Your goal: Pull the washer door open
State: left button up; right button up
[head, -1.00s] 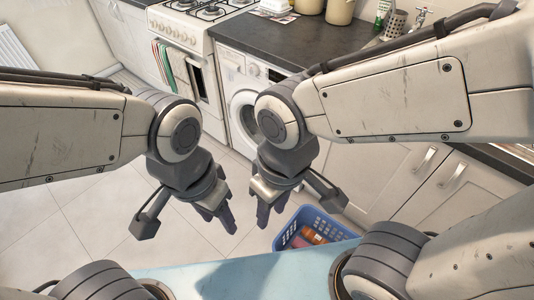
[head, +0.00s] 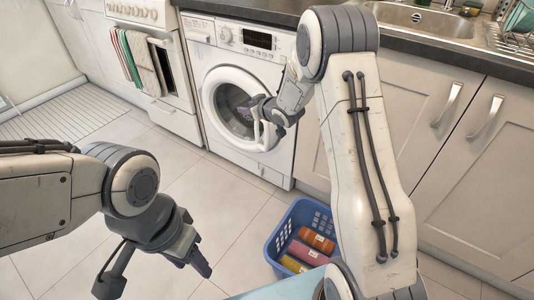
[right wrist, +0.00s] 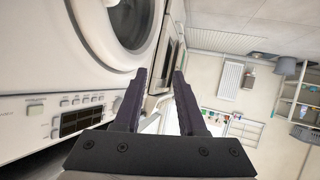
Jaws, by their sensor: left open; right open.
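The white washer (head: 268,68) stands under the counter in the head view. Its round door (head: 206,95) has a white ring around dark glass and looks shut. My right gripper (head: 257,106) is in front of the door's right side and covers part of its rim. Whether it touches the door is hard to tell. In the right wrist view, the right gripper (right wrist: 159,76) is open with nothing between its fingers, and the door (right wrist: 150,45) shows sideways at upper left. My left gripper (head: 204,268) is open and empty above the floor at lower left.
A blue basket (head: 283,222) with several rolled coloured items stands on the floor in front of the washer's right side. The oven (head: 170,75) with hanging towels is to the left. Cupboards (head: 428,150) with metal handles are to the right.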

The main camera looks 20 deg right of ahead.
jog(key=w+d+f+t+y+b, duration=0.1)
jog(key=d+f+b, duration=0.2)
jog(key=f, duration=0.3)
jog(key=w+d+f+t+b, duration=0.1)
jog(key=d+f+b, duration=0.25)
jog(key=f, duration=0.25)
jog(key=t+y+b, duration=0.2)
jog(key=y+b, duration=0.1)
jog(key=b, duration=0.3)
send_near(269, 137)
jog(key=b+x, duration=0.4)
jog(key=x, duration=0.6)
jog(key=shift+w+f+b, duration=0.15)
jog(key=shift+f+b, duration=0.05)
jog(key=shift+b, duration=0.2)
pick_arm(q)
notch_tip(269, 137, down, 20)
jog(key=shift+f, duration=0.2)
pick_arm(e)
jog(key=shift+w+a+r, duration=0.15)
jog(key=shift+w, duration=0.2)
grip_shut()
